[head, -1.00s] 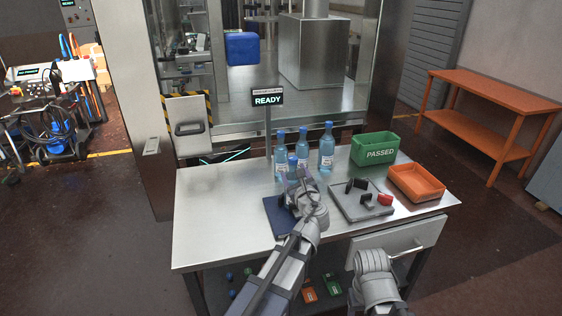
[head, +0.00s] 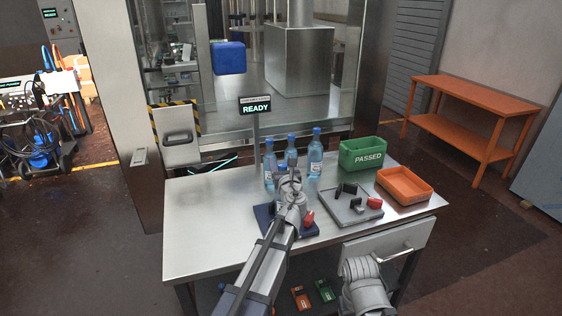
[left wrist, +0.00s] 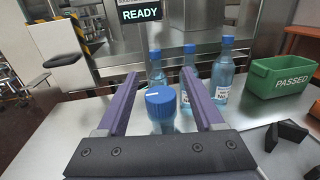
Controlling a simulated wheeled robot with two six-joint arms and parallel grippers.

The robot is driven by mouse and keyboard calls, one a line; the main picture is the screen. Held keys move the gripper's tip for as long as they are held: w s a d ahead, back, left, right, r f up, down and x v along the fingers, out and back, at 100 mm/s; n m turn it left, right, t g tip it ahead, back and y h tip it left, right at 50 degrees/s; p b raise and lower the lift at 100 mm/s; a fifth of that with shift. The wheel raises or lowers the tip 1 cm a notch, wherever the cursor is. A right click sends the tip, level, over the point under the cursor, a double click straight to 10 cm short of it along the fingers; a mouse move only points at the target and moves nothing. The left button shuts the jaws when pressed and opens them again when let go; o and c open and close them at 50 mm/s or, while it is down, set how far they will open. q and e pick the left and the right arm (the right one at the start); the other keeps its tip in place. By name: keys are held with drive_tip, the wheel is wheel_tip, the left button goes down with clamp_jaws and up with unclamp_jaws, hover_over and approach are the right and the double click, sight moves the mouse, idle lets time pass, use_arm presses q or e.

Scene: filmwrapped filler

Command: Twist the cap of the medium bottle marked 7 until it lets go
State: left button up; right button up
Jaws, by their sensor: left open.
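A bottle with a blue cap (left wrist: 160,98) stands between the two fingers of my left gripper (left wrist: 160,84) in the left wrist view. The fingers are open, one on each side of the cap with gaps between. The cap has a small white mark on top. In the head view my left gripper (head: 290,184) is over the dark blue base (head: 264,214) and hides this bottle. Three taller blue-capped bottles stand behind it: left (head: 269,166), middle (head: 291,153) and right (head: 315,156). No number 7 is readable. My right gripper is not in view.
A red part (head: 308,218) shows beside my left gripper. A grey tray (head: 340,215) with dark and red parts lies to the right. A green PASSED bin (head: 362,155) and an orange tray (head: 405,186) stand beyond. The READY sign (head: 255,106) rises behind. The table's left side is clear.

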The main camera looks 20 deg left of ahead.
use_arm(q)
drive_tip(key=shift+w+a, duration=0.25)
drive_tip(key=shift+w, duration=0.35)
clamp_jaws()
